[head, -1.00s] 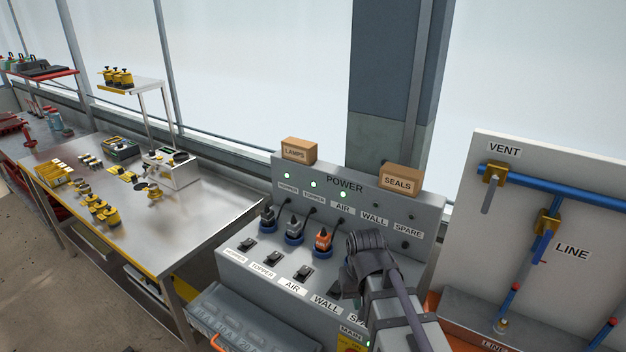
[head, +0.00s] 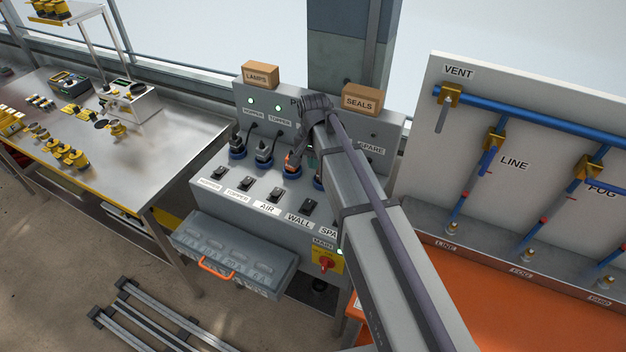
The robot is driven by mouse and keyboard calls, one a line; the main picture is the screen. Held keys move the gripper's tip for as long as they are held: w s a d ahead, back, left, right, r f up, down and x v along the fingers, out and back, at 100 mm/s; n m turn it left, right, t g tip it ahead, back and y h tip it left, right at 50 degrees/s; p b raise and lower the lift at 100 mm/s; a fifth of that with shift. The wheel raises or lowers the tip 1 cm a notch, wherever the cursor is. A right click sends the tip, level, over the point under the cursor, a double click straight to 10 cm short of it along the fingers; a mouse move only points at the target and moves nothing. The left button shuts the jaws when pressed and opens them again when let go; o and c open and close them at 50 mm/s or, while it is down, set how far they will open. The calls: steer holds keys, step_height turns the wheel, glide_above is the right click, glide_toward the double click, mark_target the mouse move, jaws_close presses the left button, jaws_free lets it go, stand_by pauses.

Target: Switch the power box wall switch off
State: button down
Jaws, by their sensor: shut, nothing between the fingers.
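The grey power box (head: 212,196) stands in the middle of the head view with a row of black rocker switches on its sloped front. The wall switch (head: 309,206) sits above its WALL label (head: 298,220), to the right of the air switch (head: 277,195). I cannot tell its position from here. My gripper (head: 298,155) points down in front of the upright panel, close to the orange plug (head: 291,163). It is shut and empty, up and behind the wall switch, apart from it. My arm hides the wall lamp and the spare switch.
Green lamps glow for hopper (head: 250,100) and topper (head: 278,108). Boxes marked LAMPS (head: 261,75) and SEALS (head: 362,100) sit on top. A red main switch (head: 325,262) is below right. A grey drawer (head: 225,250) juts out below. The valve board (head: 480,90) stands right.

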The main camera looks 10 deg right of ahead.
mark_target(308, 205)
steer(key=shift+s+d+f+m, duration=0.1)
steer(key=shift+s+f+m, duration=0.05)
steer(key=shift+m, duration=0.65)
step_height(308, 205, down, 14)
steer(key=b, duration=1.4)
